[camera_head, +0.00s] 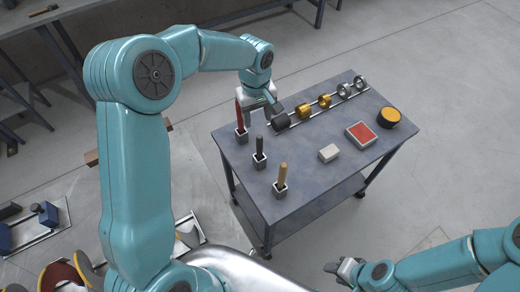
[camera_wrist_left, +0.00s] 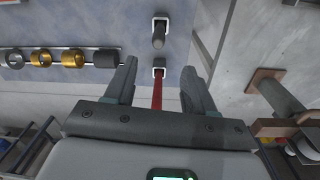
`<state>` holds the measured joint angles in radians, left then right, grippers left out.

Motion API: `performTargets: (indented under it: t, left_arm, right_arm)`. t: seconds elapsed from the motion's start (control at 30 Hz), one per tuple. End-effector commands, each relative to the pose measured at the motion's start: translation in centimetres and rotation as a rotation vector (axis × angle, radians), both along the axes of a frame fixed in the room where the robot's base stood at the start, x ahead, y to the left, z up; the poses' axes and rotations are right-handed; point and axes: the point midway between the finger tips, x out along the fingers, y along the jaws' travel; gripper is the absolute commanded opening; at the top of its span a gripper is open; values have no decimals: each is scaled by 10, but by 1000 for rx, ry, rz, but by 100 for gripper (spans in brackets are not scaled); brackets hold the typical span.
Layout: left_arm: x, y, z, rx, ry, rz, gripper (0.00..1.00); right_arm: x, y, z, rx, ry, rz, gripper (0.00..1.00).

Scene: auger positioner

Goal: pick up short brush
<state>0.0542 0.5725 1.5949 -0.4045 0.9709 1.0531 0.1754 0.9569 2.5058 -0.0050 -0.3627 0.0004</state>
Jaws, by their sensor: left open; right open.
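Three upright handles stand in small square holders along the left side of the grey cart top: a red one (camera_head: 239,115), a dark one (camera_head: 259,147) and a tan one (camera_head: 282,174). Their lower ends are hidden, so I cannot tell which is the short brush. My left gripper (camera_head: 258,104) is open at the red handle. In the left wrist view the red handle (camera_wrist_left: 157,95) rises between the spread fingers of the left gripper (camera_wrist_left: 160,70), with no visible grip; the dark handle (camera_wrist_left: 159,34) lies beyond. My right gripper (camera_head: 343,268) is open and empty, off the cart.
The cart (camera_head: 310,182) also bears a rail of rings with a dark cylinder (camera_head: 281,121), a pale block (camera_head: 329,152), a red-topped pad (camera_head: 361,134) and a yellow-topped round tin (camera_head: 389,117). The cart's front right is clear. A workbench (camera_head: 90,12) stands behind.

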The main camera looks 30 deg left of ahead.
Motion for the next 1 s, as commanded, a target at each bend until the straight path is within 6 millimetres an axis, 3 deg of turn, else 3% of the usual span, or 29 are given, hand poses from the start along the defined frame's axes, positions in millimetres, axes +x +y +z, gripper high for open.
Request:
performTargets:
  t: [0.03, 0.3, 0.57, 0.8, 1.0]
  left_arm:
    - [-1, 0, -19, 0, 4, -1, 55]
    - [0, 0, -82, -1, 3, 0, 55]
    - [3, -1, -103, -1, 2, -1, 55]
    - [4, -3, -142, -2, 3, -1, 55]
    - [5, -3, -143, -2, 0, -1, 55]
  right_arm:
    - [0, 0, -15, 0, 0, -1, 43]
    - [1, 0, -55, 0, -1, -1, 43]
    - [1, 0, -64, 0, -1, -1, 43]
    - [1, 0, -85, 0, -1, 0, 43]
    - [1, 0, -84, 0, -1, -1, 43]
